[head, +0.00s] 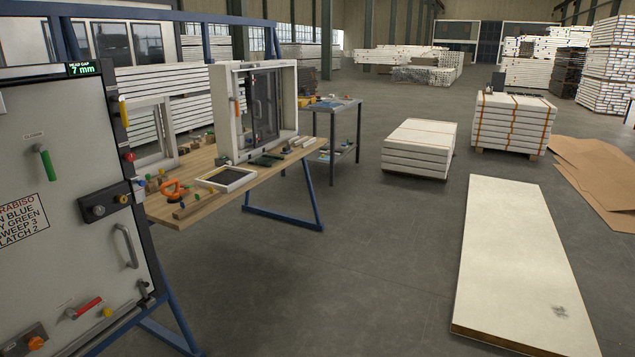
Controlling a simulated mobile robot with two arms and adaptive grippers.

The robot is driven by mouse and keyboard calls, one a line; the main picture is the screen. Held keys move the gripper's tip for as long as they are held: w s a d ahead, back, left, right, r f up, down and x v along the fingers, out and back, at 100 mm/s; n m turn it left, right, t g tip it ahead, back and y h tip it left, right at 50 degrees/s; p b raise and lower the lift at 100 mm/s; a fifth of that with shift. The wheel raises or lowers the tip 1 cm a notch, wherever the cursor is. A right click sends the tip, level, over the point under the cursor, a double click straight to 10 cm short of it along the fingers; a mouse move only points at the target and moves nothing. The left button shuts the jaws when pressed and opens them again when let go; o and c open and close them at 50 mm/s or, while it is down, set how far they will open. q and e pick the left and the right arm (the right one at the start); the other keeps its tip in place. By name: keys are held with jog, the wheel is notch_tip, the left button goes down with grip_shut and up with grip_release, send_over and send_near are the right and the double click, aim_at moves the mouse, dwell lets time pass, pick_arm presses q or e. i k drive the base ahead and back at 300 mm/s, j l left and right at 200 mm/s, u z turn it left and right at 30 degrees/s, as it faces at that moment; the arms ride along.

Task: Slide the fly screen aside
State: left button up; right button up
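A white window frame (223,115) stands upright on the wooden workbench. A dark panel that looks like the fly screen (266,105) sits inside it, seen at an angle. I cannot tell from here whether it is slid to one side. An orange handle-like part (237,106) shows at the left of the frame's opening. Neither my left nor my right gripper is in view.
The workbench (190,208) holds a small white-framed dark panel (226,179), an orange clamp (174,190) and small parts. A large panel with handles and latches (75,200) stands at near left. Open floor (370,260) lies right of the bench; a white slab (515,255) lies beyond.

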aim_at(263, 94)
jog(key=i+l, duration=0.1)
jog(key=i, duration=0.75)
jog(key=i+l, duration=0.1)
jog(key=i, duration=0.7)
